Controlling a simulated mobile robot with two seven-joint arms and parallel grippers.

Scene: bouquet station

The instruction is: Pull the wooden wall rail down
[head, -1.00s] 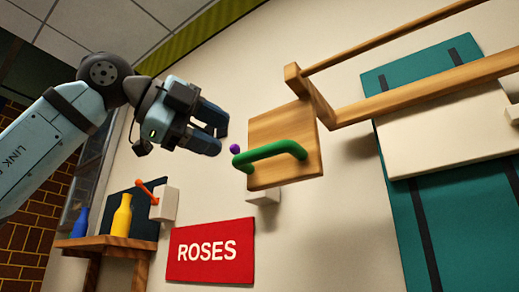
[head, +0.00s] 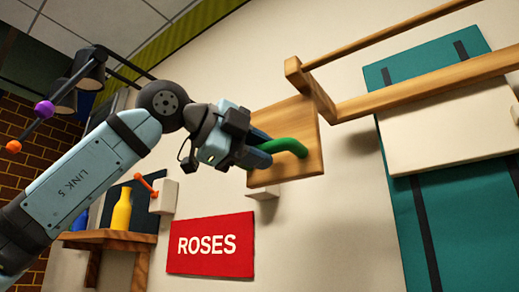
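The wooden wall rail (head: 430,97) extends from the upper right to a short wooden end piece (head: 312,92) right of centre. A square wooden plate (head: 300,115) sits at that end and carries a green bar handle (head: 287,145). My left gripper (head: 258,153) is at the left part of the handle, its dark blue fingers overlapping the bar in the picture. The fingers hide that part of the handle, and I cannot tell whether they are closed on it. My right gripper is not in view.
A red ROSES sign (head: 211,246) hangs below on the pale wall. A white box with an orange lever (head: 146,184) and a wooden shelf (head: 110,238) with a yellow bottle (head: 122,210) are at lower left. Purple (head: 44,109) and orange (head: 13,146) balls on dark rods show at left.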

